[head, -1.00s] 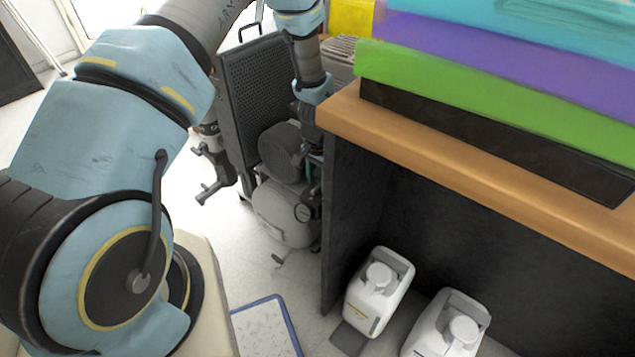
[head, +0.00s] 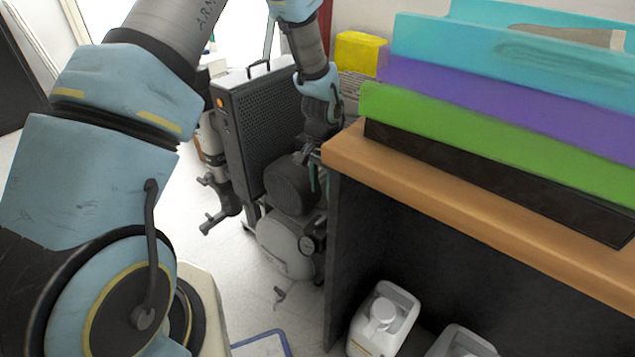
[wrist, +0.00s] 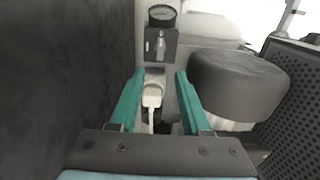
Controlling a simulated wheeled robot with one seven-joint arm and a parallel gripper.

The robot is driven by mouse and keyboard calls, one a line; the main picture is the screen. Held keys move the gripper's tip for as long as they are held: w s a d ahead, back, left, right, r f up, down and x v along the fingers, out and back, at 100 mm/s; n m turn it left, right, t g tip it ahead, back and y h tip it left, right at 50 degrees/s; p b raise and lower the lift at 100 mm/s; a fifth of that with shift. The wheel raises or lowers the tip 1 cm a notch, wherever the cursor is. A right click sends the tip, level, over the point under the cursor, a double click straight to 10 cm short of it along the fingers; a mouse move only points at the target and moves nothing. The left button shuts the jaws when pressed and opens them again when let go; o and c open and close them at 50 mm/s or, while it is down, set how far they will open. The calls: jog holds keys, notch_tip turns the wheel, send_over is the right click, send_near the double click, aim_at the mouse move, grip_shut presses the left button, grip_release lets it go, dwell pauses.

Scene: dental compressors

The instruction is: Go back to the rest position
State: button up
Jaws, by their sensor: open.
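My gripper (wrist: 154,92) is open in the wrist view, its two teal fingers apart with nothing held between them. Beyond and between the fingers shows a white fitting (wrist: 152,95) below a grey plate with a small switch or lever (wrist: 160,44). A round gauge (wrist: 162,15) sits above it. In the head view my gripper (head: 313,172) is small and partly hidden, just left of the bench corner and above the compressor. The compressor (head: 285,245) has a pale tank and dark motor cover, which also shows in the wrist view (wrist: 235,82).
A wooden-topped bench (head: 480,203) carries green, purple and teal layers. A black perforated panel unit (head: 262,120) stands behind the compressor. White jugs (head: 383,318) stand under the bench. A dark wall (wrist: 60,80) is close at left in the wrist view. Open floor lies left of the compressor.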

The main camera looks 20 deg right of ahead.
jog(key=w+a+r+n+t, duration=0.1)
jog(key=a+r+n, duration=0.3)
jog(key=a+r, duration=0.6)
jog(key=a+r+n, duration=0.4)
jog(key=a+r, duration=0.2)
jog(key=a, duration=0.7)
jog(key=s+a+r+n, duration=0.3)
jog(key=s+a+r, duration=0.15)
jog(key=a, duration=0.35)
notch_tip(320, 180, up, 15)
jog(key=s+p, duration=0.1)
jog(key=p, duration=1.4)
jog(key=shift+a+t, duration=0.15)
jog(key=shift+t, duration=0.15)
